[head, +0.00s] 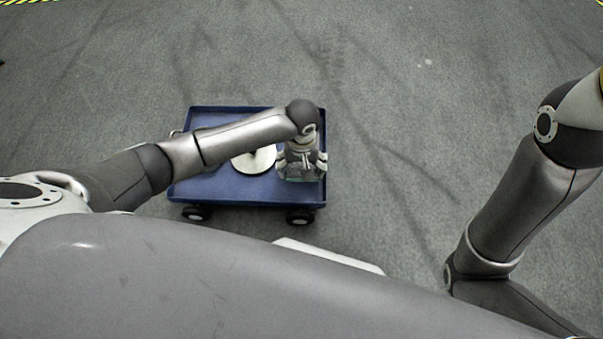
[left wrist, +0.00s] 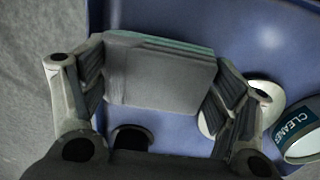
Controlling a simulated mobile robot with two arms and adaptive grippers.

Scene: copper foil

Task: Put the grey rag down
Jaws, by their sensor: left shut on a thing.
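The grey rag (left wrist: 158,78) is a folded block with a greenish edge in the left wrist view. My left gripper (left wrist: 160,92) is shut on it, with one finger on each side. In the head view my left gripper (head: 301,163) points down over the right part of the blue cart (head: 222,188), and the rag (head: 298,178) shows small beneath it. I cannot tell whether the rag touches the cart's top. The cart's blue surface (left wrist: 265,40) lies behind the rag in the left wrist view. My right gripper is out of view.
A white round thing (head: 253,162) stands on the cart, left of my gripper, partly hidden by my arm. A container labelled "CLEANE…" (left wrist: 298,128) shows at the right of the left wrist view. The cart has a low rim and wheels. Grey floor around it is clear.

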